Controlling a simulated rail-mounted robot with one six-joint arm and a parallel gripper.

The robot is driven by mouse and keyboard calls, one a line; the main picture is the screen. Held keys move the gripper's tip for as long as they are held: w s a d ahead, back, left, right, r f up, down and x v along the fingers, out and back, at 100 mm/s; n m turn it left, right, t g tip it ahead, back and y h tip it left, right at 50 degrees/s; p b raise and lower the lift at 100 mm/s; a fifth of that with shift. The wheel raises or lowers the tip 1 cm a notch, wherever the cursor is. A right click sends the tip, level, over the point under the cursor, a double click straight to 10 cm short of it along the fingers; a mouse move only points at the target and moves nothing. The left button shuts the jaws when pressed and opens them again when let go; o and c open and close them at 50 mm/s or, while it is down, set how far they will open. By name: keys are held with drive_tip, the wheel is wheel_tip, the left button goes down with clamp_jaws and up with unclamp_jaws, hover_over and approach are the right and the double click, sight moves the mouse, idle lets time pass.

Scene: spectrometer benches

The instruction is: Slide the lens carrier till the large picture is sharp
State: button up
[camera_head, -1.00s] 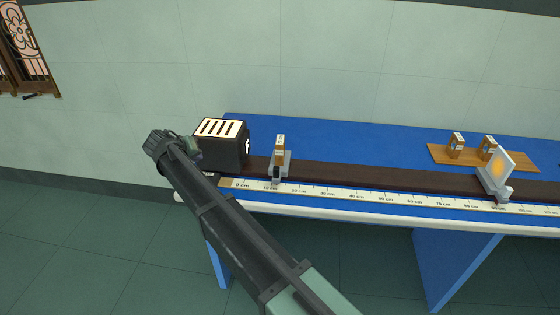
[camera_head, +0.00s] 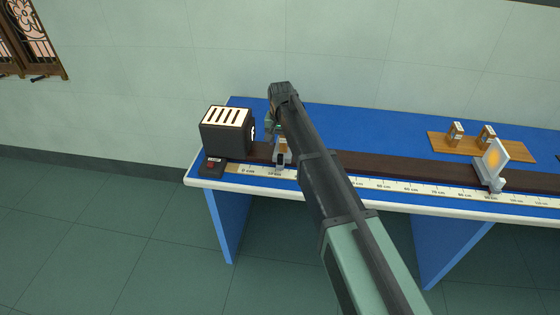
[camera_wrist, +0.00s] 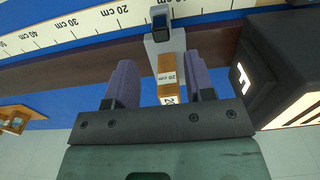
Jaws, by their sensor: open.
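The lens carrier (camera_head: 281,158) stands on the dark rail near the 10 cm mark, partly hidden by my arm in the head view. In the wrist view its wooden block (camera_wrist: 165,68), labelled 20 cm, rises from a grey base (camera_wrist: 162,45). My gripper (camera_wrist: 160,60) is open, with one purple finger on each side of the block and gaps showing. In the head view the fingers are mostly hidden by my arm. The white screen (camera_head: 497,152) stands on the rail at the right and shows a blurred orange patch.
The black lamp box (camera_head: 226,138) stands at the rail's left end, close beside the carrier. A small red-buttoned switch box (camera_head: 211,166) is in front of it. A wooden board (camera_head: 467,148) with two labelled blocks lies behind the rail. The rail between carrier and screen looks clear.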

sight(280, 155)
wheel_tip(280, 155, down, 9)
drive_tip(key=b, duration=0.7)
drive_tip(key=shift+r, duration=0.35)
drive_tip(key=shift+c, duration=0.3)
clamp_jaws()
